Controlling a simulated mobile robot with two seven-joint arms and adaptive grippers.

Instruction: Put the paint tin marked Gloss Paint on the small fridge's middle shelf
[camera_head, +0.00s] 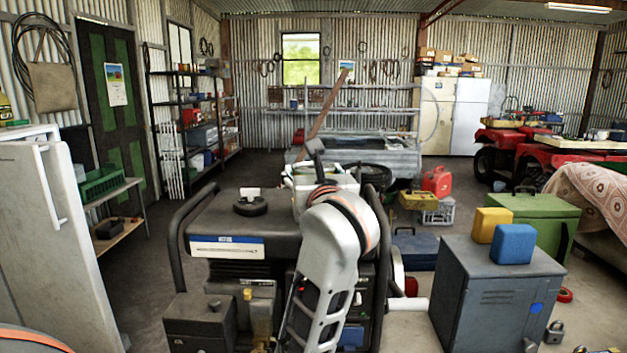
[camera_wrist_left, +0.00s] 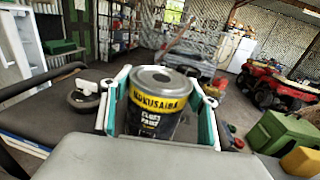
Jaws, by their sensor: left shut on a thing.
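The paint tin (camera_wrist_left: 160,108) is dark with a yellow band and a grey lid, and its label reads Gloss Paint. In the left wrist view it stands upright between the white and teal fingers of my left gripper (camera_wrist_left: 165,85), which is shut on it. In the head view my left gripper (camera_head: 325,178) is over the far side of a black generator, and my own arm mostly hides the tin. A white fridge (camera_head: 45,235) with a long handle stands at the left edge, left of the gripper. Its shelves are not visible in the head view. My right gripper is out of view.
The black generator (camera_head: 225,215) with side bars stands in front. A grey cabinet (camera_head: 500,295) bearing yellow and blue blocks is at right, with a green chest (camera_head: 535,215) behind it. A low shelf (camera_head: 125,225) stands beyond the fridge. Floor is clear between fridge and generator.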

